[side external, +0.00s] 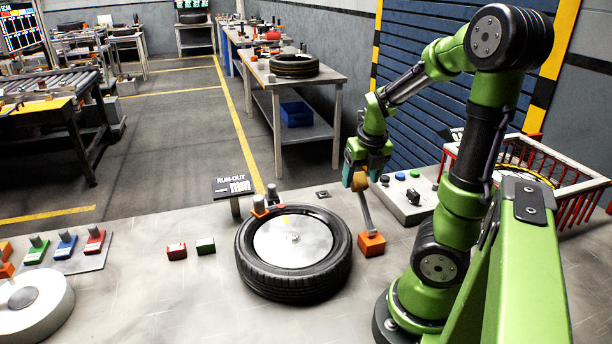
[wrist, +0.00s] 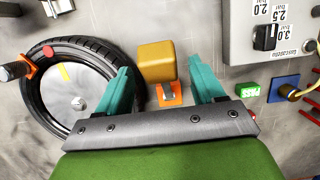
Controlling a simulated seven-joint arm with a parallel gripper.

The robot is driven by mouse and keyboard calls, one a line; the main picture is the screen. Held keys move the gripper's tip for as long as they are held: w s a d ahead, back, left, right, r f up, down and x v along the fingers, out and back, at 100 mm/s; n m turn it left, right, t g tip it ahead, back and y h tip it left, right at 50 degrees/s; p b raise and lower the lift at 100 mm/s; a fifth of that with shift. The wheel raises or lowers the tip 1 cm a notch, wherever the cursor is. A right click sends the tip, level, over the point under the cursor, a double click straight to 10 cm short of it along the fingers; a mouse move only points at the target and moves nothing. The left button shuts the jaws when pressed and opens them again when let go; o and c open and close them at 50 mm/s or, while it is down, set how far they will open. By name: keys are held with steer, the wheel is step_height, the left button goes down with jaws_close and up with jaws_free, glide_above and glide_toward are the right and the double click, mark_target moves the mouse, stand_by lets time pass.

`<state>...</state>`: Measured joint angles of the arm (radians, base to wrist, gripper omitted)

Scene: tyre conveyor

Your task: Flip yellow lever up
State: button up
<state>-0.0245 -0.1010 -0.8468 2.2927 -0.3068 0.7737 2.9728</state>
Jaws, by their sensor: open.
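The yellow lever is a yellow-orange block handle (side external: 358,181) on a grey metal shaft rising from an orange base (side external: 372,244) on the table. In the side view the shaft leans slightly left toward its top. My gripper (side external: 364,177) points down at the handle, with teal fingers. In the wrist view the handle (wrist: 157,60) lies just beyond and between the spread fingers of my gripper (wrist: 163,76), with gaps at both sides. The gripper is open and holds nothing. The base (wrist: 168,93) shows partly below the handle; the shaft is mostly hidden there.
A tyre on a wheel (side external: 295,278) lies left of the lever, close by. A grey control box (side external: 412,208) with buttons and a knob stands behind right. A red wire basket (side external: 575,200) is farther right. Small red and green blocks (side external: 205,246) lie left of the tyre.

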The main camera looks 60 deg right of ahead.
steer(key=v, duration=1.7)
steer(key=w+a+f+m+t+y, duration=0.2)
steer(key=a+m, duration=1)
steer(key=m, duration=0.3)
steer(key=w+a+f+m+t+y, duration=0.2)
steer(key=w+a+f+m+t, duration=0.1)
steer(key=a+m, duration=0.9)
steer(key=m, duration=0.4)
steer(key=shift+w+a+f, duration=0.2)
steer(key=shift+f, duration=0.1)
